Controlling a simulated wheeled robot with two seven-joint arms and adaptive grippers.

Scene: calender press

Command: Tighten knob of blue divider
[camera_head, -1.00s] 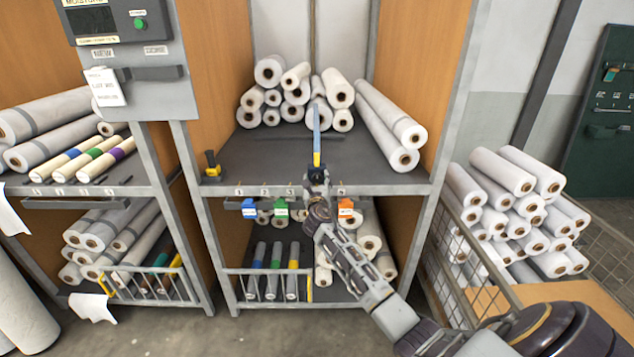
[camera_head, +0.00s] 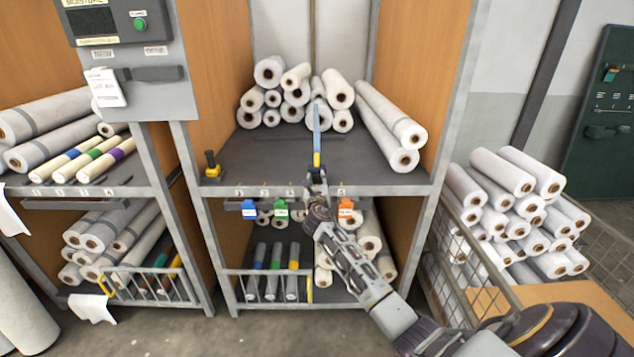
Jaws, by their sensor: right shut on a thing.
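The blue divider (camera_head: 316,124) stands upright on the middle shelf, seen nearly edge-on, with its far end near the white rolls. Its front end has a yellow part (camera_head: 317,160) near the shelf's front edge. My right gripper (camera_head: 317,177) is at this front end, shut on the knob. The knob itself is hidden by the fingers. My right arm reaches up to it from the lower right. My left gripper is out of view.
White rolls (camera_head: 296,92) are stacked at the back of the shelf, and long rolls (camera_head: 390,125) lie to the right. A black-and-yellow clamp (camera_head: 211,166) stands at the shelf's left front. A wire cage (camera_head: 470,262) with rolls stands at the right.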

